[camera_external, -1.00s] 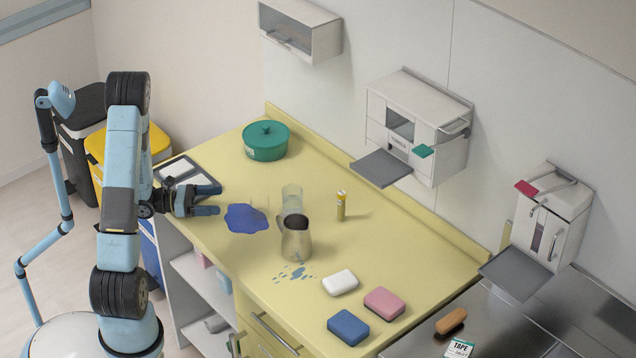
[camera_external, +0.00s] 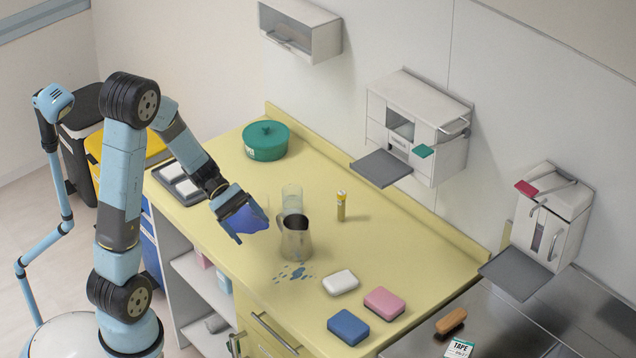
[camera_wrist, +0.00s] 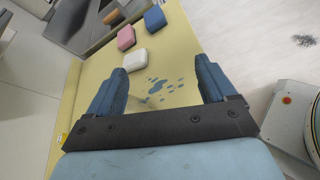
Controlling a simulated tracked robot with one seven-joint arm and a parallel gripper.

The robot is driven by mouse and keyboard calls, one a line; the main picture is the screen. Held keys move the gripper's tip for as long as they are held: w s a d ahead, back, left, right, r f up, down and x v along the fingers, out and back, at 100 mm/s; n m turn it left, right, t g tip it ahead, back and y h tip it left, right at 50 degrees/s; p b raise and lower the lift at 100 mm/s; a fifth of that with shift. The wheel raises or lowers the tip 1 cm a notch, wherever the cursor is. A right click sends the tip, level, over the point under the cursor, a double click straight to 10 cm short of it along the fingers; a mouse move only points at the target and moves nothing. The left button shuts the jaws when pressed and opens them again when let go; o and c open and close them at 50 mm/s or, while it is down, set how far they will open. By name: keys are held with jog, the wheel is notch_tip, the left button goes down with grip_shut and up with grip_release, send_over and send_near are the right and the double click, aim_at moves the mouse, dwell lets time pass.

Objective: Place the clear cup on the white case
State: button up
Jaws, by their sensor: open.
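A clear cup (camera_external: 292,197) stands upright on the yellow counter, behind the metal pitcher (camera_external: 296,241), which hides its lower part. The white case (camera_external: 340,283) lies nearer the counter's front, right of the pitcher; it also shows in the wrist view (camera_wrist: 135,61). No grasp shows.
A pink case (camera_external: 384,303) and a blue case (camera_external: 348,327) lie near the white case. Blue spots (camera_external: 292,274) mark the counter before the pitcher. A yellow bottle (camera_external: 341,206) and green pot (camera_external: 266,140) stand farther back. Counter between bottle and white case is clear.

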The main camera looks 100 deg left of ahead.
jog(key=s+d+r+m+g+y, duration=0.1)
jog(key=d+r+m+g+y, duration=0.2)
jog(key=d+m, duration=0.45)
jog(key=s+d+r+m+g, duration=0.1)
jog(key=d+r+m+g, duration=0.3)
jog(key=d, duration=0.6)
jog(key=s+d+r+m+t+y, duration=0.1)
jog(key=s+d+r+m+y, duration=0.3)
jog(key=m, duration=0.6)
jog(key=d+r+y, duration=0.1)
jog(key=d+r, duration=0.1)
jog(key=d, duration=0.1)
jog(key=shift+s+r+m+t+y, duration=0.15)
jog(key=shift+s+m+t+y, duration=0.15)
jog(key=shift+m+y, duration=0.1)
jog(key=shift+o, duration=0.5)
jog(key=shift+s+d+r+m+t, duration=0.15)
jog(key=shift+d+r+m+t, duration=0.1)
jog(key=shift+r+m+t, duration=0.25)
